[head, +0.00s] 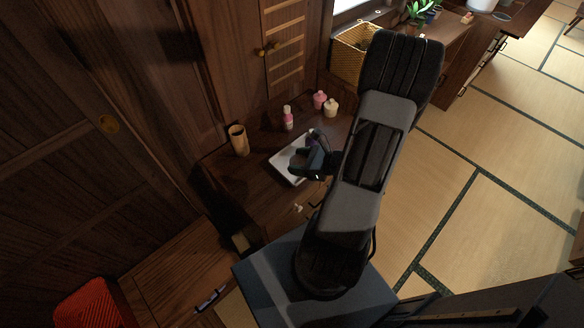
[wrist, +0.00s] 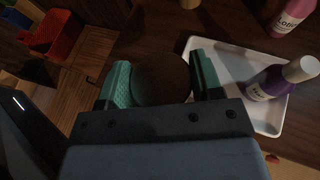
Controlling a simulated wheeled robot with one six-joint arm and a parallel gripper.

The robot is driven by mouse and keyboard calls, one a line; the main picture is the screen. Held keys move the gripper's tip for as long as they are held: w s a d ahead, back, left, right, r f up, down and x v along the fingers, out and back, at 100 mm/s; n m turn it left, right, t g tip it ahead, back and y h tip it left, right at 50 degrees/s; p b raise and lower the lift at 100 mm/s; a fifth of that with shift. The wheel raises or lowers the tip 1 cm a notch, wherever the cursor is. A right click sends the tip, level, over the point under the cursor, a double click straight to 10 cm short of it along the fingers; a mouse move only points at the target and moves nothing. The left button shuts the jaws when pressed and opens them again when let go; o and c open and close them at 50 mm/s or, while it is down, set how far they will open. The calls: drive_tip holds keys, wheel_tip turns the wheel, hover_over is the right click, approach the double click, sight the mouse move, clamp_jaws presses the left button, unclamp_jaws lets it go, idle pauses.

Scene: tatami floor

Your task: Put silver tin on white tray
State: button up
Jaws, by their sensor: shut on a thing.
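My gripper (wrist: 162,80) is shut on a round, dark-looking thing that I take to be the silver tin (wrist: 161,76); its face looks brown in the shade, between the teal finger pads. The white tray (wrist: 270,117) lies to the right of the tin in the wrist view, partly behind my right finger. A purple bottle with a pale cap (wrist: 268,86) is on the tray. In the head view my gripper (head: 307,166) is over the tray (head: 284,169) and covers part of it; the tin cannot be made out there.
On the wooden surface a tan cup (head: 239,142) stands left of the tray. A pink bottle (head: 288,119), a pink jar (head: 320,99) and a cream jar (head: 331,108) stand behind it. A woven basket (head: 347,55) is farther back; a red basket (head: 82,305) is at lower left.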

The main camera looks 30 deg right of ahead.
sight(295, 156)
drive_tip(key=shift+w+d+f+b, duration=0.1)
drive_tip(key=shift+w+f+b, duration=0.55)
drive_tip(key=shift+b, duration=2.2)
drive_tip(key=w, duration=0.1)
drive_tip(key=w+f, duration=0.1)
drive_tip(key=shift+w+d, duration=0.3)
drive_tip(key=shift+d, duration=0.1)
drive_tip(key=w+f, duration=0.2)
drive_tip(key=w+d+f, duration=0.1)
drive_tip(key=w+f, duration=0.1)
drive_tip(key=f, duration=0.1)
drive_tip(key=shift+d, duration=0.2)
drive_tip(key=shift+w+f, duration=0.15)
drive_tip(key=shift+f, duration=1.5)
drive_tip(key=shift+f, duration=0.1)
drive_tip(key=shift+f+b, duration=0.15)
drive_tip(key=shift+b, duration=0.25)
drive_tip(key=o, duration=0.9)
drive_tip(key=shift+o, duration=0.2)
